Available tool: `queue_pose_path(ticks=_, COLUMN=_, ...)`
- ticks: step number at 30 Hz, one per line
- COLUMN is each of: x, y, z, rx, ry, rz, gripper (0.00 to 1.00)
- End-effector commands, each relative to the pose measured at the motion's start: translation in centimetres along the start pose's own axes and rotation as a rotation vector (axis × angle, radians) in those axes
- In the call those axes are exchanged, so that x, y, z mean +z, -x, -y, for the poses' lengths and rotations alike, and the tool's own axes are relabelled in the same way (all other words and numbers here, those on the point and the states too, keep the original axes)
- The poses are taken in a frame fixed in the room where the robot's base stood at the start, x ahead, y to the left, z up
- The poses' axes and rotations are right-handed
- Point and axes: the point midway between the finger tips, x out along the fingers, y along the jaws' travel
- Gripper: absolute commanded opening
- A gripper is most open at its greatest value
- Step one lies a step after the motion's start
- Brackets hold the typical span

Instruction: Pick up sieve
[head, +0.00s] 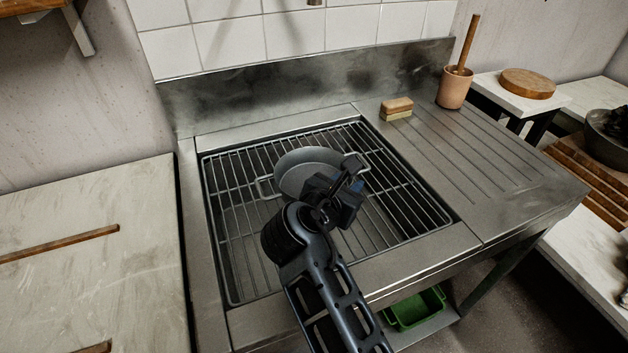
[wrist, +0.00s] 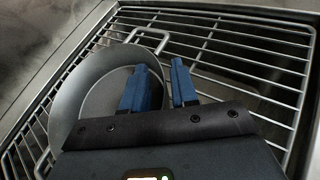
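The sieve is a grey, round, shallow pan shape (head: 300,168) with wire loop handles at its left and right. It rests on the wire rack over the sink, and it also shows in the wrist view (wrist: 75,95). My gripper (head: 350,172) is over the right side of the sieve, near its right handle, and hides part of it. In the wrist view my gripper's two blue fingers (wrist: 162,82) are apart, with the sieve's rim close to them. I cannot tell whether the rim lies between them or whether they touch it.
The wire rack (head: 412,205) spans the metal sink. A sponge or brush block (head: 397,107) and a clay pot with a wooden handle (head: 455,88) stand on the drainboard (head: 470,150). A green bin (head: 415,308) is below. A pale worktop (head: 90,265) is at left.

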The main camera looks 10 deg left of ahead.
Motion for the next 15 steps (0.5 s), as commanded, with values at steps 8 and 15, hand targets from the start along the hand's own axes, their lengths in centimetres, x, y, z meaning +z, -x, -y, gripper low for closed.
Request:
queue_pose_path(ticks=8, x=-0.01, y=0.02, z=0.01, rx=0.000, ry=0.000, rz=0.000, gripper=0.01)
queue_pose_path(ticks=15, x=-0.05, y=0.02, z=0.02, rx=0.000, ry=0.001, rz=0.000, gripper=0.00)
